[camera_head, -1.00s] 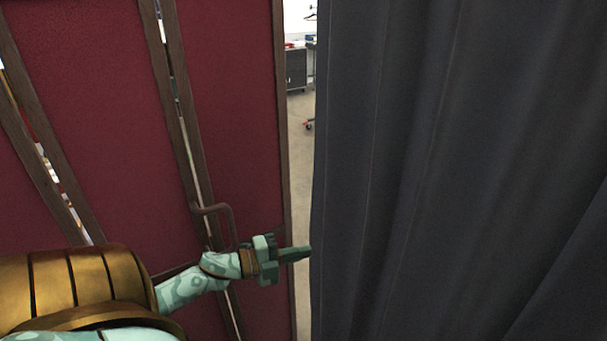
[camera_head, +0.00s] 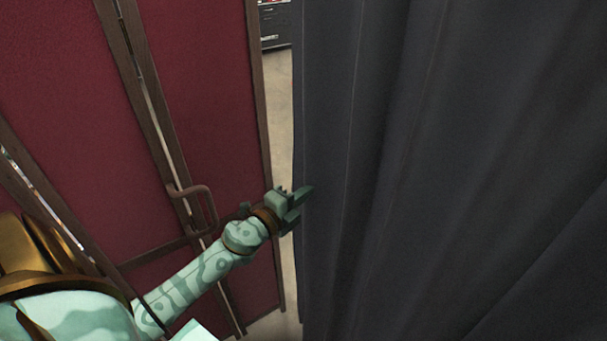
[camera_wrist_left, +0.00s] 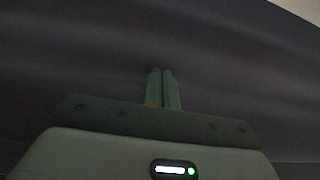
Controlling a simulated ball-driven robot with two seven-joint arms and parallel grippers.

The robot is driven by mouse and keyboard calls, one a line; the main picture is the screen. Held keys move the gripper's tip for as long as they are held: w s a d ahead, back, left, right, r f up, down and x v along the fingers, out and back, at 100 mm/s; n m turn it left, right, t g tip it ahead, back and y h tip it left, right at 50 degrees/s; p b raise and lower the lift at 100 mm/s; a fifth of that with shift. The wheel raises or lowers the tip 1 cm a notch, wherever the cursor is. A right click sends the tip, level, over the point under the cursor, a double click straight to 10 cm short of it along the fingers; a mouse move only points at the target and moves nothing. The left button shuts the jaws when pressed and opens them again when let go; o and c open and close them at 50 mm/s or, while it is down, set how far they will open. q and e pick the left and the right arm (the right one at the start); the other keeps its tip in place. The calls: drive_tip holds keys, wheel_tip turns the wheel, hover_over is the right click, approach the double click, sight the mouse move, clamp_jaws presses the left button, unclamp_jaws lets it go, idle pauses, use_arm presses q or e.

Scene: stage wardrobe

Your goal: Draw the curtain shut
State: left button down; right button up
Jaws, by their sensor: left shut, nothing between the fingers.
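The dark grey curtain (camera_head: 440,150) hangs in folds and fills the right half of the head view. Its left edge hangs beside a narrow gap. My left gripper (camera_head: 303,193) is shut and empty, with its fingertips at the curtain's left edge, overlapping it in the head view. Whether they touch the cloth I cannot tell. In the left wrist view the closed fingers (camera_wrist_left: 162,90) point at the dark curtain cloth (camera_wrist_left: 80,55), which fills most of that view. My right gripper is not in view.
A folding screen with dark red panels (camera_head: 200,80) and brown frames stands on the left. A brown handle (camera_head: 205,205) sticks out from it close to my left forearm. Through the gap, pale floor (camera_head: 280,110) and a dark cabinet (camera_head: 275,25) show.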

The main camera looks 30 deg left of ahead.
sight(304, 179)
use_arm(q)
drive_tip(key=w+a, duration=0.1)
drive_tip(key=w, duration=0.1)
drive_tip(key=w+a+b, duration=0.1)
drive_tip(key=w+a, duration=0.1)
drive_tip(key=shift+a, duration=0.15)
drive_tip(key=shift+w, duration=0.1)
drive_tip(key=w+a+b, duration=0.3)
drive_tip(key=a+b, duration=0.1)
drive_tip(key=a, duration=0.4)
drive_tip(key=shift+w+a+r, duration=0.15)
drive_tip(key=shift+w, duration=0.1)
